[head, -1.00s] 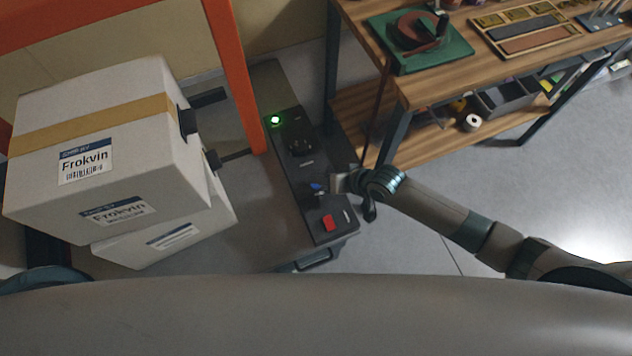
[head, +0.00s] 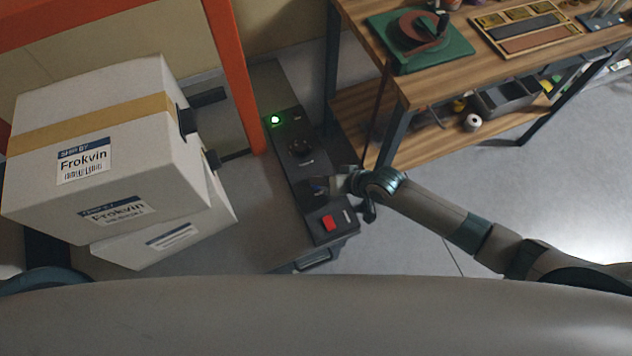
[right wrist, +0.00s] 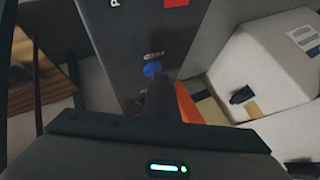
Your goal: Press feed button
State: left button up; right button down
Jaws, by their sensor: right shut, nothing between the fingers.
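A dark control panel (head: 287,165) carries a blue button (head: 317,184), a red switch (head: 329,223), a black knob (head: 300,148) and a lit green light (head: 275,119). The blue button also shows in the right wrist view (right wrist: 152,68), below a small label too blurred to read. My right gripper (head: 335,185) is shut and empty, and reaches over the panel from the right. Its closed fingers (right wrist: 158,90) end right beside the blue button in the wrist view; I cannot tell whether they touch it. In the head view the gripper partly hides the button. My left gripper is out of view.
Two stacked white boxes (head: 150,190) stand left of the panel, beside an orange post (head: 232,75). A wooden workbench (head: 460,55) with a lower shelf (head: 430,132) stands to the right, close to my right forearm. The floor (head: 560,170) at the right is open.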

jog(key=shift+f, duration=0.25)
dwell(0.4)
jog(key=shift+r, duration=0.1)
jog(key=shift+r+p, duration=0.75)
jog(key=shift+p, duration=0.05)
notch_tip(320, 180, up, 5)
jog(key=p, duration=0.5)
dwell(1.1)
